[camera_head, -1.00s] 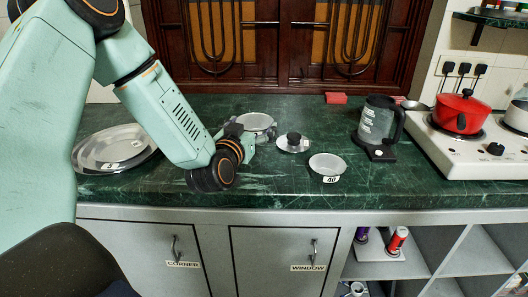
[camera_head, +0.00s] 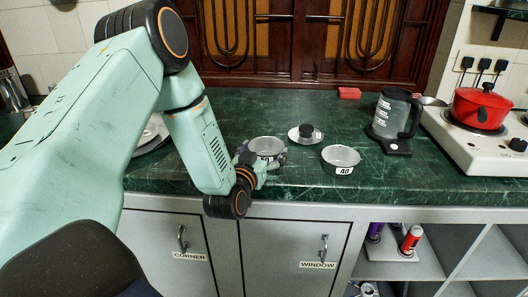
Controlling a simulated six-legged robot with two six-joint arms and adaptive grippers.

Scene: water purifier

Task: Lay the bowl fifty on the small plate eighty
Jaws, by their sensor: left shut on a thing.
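A pale round bowl (camera_head: 267,146) is at the middle of the green counter, with no readable number in view. My left gripper (camera_head: 262,160) is at its near left side and shut on its rim. Whether the bowl touches the counter is hard to tell. A second bowl, marked 40 (camera_head: 341,158), stands to the right. Silvery plates (camera_head: 151,137) at the left are mostly hidden behind my left arm, and no number on them is readable now. A small saucer-like dish (camera_head: 306,136) with a black knob-like top lies behind the bowls. My right gripper is out of view.
A kettle (camera_head: 393,117) stands right of the bowls, near a white stove (camera_head: 470,145) with a red pot (camera_head: 480,108). A red block (camera_head: 349,93) lies at the back. Cabinet doors marked CORNER and WINDOW (camera_head: 290,255) are below.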

